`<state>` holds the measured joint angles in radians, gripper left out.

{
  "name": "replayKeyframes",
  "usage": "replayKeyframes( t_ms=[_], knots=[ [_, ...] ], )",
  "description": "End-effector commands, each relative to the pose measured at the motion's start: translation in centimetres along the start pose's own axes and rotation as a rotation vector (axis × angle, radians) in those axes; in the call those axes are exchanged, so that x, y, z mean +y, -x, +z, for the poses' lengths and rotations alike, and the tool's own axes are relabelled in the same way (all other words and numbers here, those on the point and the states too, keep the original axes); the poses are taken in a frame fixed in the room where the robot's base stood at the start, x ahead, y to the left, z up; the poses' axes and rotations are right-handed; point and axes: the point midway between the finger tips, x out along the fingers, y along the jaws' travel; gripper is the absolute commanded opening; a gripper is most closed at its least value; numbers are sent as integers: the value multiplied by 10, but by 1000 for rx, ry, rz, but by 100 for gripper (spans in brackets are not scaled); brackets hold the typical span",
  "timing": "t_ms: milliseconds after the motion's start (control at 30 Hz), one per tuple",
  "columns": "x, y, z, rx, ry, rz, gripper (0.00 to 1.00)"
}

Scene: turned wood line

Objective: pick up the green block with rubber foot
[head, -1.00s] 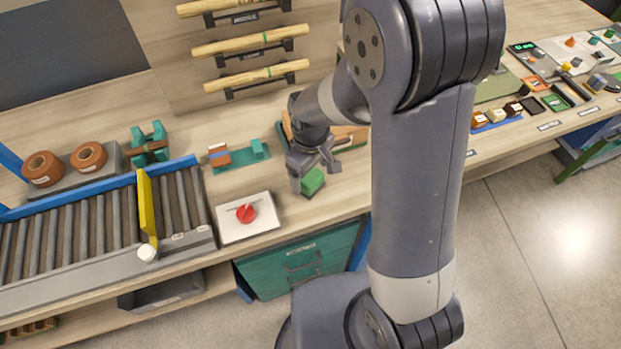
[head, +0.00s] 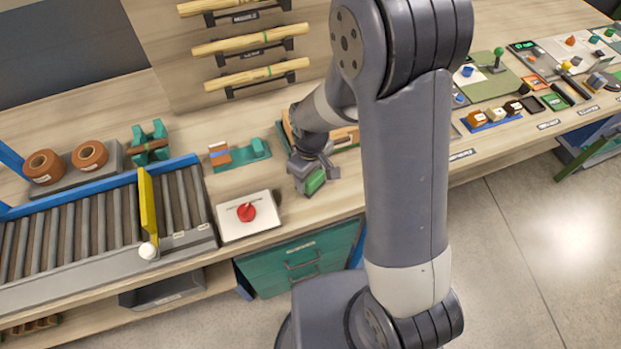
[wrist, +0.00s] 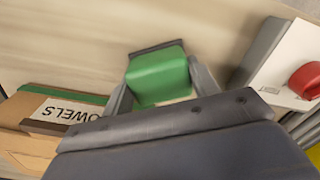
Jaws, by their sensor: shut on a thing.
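The green block (head: 314,181) is between the fingers of my gripper (head: 311,178) near the front of the bench. In the wrist view the green block (wrist: 159,76) shows its green face, with a dark strip along its far edge that may be the rubber foot. The fingers of my gripper (wrist: 162,90) are shut on it, one on each side. I cannot tell whether the block touches the bench top.
A white panel with a red knob (head: 246,212) lies left of my gripper. A box labelled dowels (wrist: 50,115) is close by on the other side. A green fixture (head: 252,152) sits behind, and a roller conveyor (head: 100,225) with a yellow gate (head: 147,203) is farther left.

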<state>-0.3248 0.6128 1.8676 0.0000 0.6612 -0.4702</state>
Motion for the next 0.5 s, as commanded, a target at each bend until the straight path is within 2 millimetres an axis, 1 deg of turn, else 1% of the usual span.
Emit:
replayKeyframes(
  t_ms=[33,133,167,367,500],
  knots=[
    [0,0,0,0,0,0,40],
    [0,0,0,0,0,0,32],
    [0,0,0,0,0,0,31],
    [0,1,0,1,0,0,31],
    [0,9,-1,3,0,2,31]
  ],
)
